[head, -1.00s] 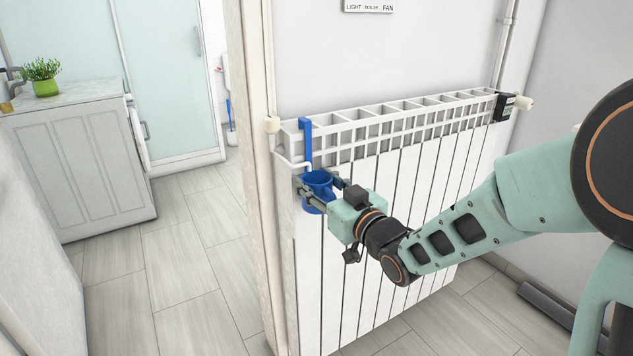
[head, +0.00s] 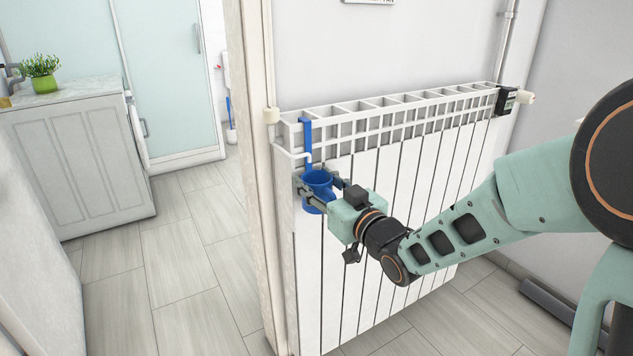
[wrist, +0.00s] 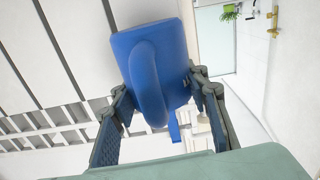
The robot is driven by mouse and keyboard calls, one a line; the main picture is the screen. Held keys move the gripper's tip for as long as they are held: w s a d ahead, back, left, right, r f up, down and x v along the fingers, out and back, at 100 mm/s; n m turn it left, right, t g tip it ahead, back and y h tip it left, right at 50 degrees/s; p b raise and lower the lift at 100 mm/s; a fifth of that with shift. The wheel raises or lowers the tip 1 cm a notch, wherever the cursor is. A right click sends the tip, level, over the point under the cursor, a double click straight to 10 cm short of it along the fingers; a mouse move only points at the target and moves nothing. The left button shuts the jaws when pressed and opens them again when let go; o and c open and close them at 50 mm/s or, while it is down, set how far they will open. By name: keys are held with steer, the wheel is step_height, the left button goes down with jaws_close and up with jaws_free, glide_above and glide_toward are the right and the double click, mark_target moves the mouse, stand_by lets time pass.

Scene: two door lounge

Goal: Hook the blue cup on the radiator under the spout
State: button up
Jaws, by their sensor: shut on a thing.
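The blue cup (head: 318,180) is upright at the left end of the white radiator (head: 400,180), in front of its face. A flat blue hook strip (head: 306,140) rises from the cup to the radiator's top front rail. I cannot tell whether the hook bears on the rail. The thin white spout (head: 293,154) bends out at the radiator's left end, close to the strip and above the cup. My gripper (head: 317,184) is shut on the cup, one finger on each side. In the wrist view, the cup (wrist: 135,50) sits between my fingers (wrist: 160,90), its handle facing the camera.
A door frame (head: 258,180) stands close left of the radiator. A black valve box (head: 506,100) is at the radiator's right end. A white cabinet (head: 80,160) with a potted plant (head: 42,75) stands further left. Tiled floor (head: 180,250) between is clear.

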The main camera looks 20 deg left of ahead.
steer(key=shift+f, duration=0.15)
steer(key=o, duration=1.9)
steer(key=shift+p+v, duration=0.35)
steer(key=shift+v, duration=4.2)
steer(key=shift+w, duration=0.1)
